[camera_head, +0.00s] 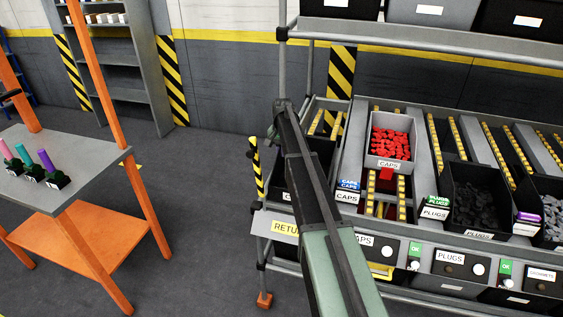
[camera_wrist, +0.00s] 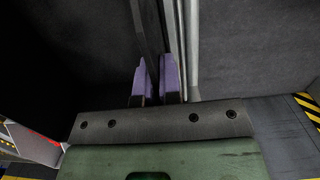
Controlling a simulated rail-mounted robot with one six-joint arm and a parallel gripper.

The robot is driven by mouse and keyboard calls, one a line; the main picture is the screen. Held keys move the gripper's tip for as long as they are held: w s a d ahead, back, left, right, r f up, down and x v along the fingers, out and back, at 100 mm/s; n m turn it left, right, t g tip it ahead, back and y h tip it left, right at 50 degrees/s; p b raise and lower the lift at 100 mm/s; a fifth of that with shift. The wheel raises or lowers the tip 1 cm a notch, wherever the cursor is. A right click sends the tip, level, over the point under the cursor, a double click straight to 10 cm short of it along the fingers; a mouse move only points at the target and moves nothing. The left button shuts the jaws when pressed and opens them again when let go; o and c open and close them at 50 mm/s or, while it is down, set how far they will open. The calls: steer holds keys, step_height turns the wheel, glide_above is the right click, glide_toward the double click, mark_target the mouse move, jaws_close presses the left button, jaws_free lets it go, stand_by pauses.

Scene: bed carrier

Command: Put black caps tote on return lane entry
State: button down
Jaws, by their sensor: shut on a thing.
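In the wrist view, the two purple-padded fingers of my gripper (camera_wrist: 157,75) are shut on a thin dark wall, which looks like the rim of a black tote (camera_wrist: 150,25). In the head view, a black tote (camera_head: 321,148) shows behind my arm at the left end of the rack, with a partly covered white label starting with "C". My arm hides much of it, and I cannot tell whether it rests on the lane. The yellow return sign (camera_head: 284,228) is on the rack's front left edge, partly behind my arm.
A grey tote of red caps (camera_head: 391,158) stands in the lane to the right. A black bin of dark plugs (camera_head: 479,198) stands further right. A grey table with orange legs (camera_head: 75,165) is at left. Open floor lies between table and rack.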

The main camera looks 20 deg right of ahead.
steer(key=shift+f, duration=0.4)
steer(key=c, duration=1.3)
jaws_free()
steer(key=shift+r, duration=0.1)
steer(key=shift+r, duration=0.1)
steer(key=r+p, duration=1.2)
steer(key=shift+w+d+p, duration=0.3)
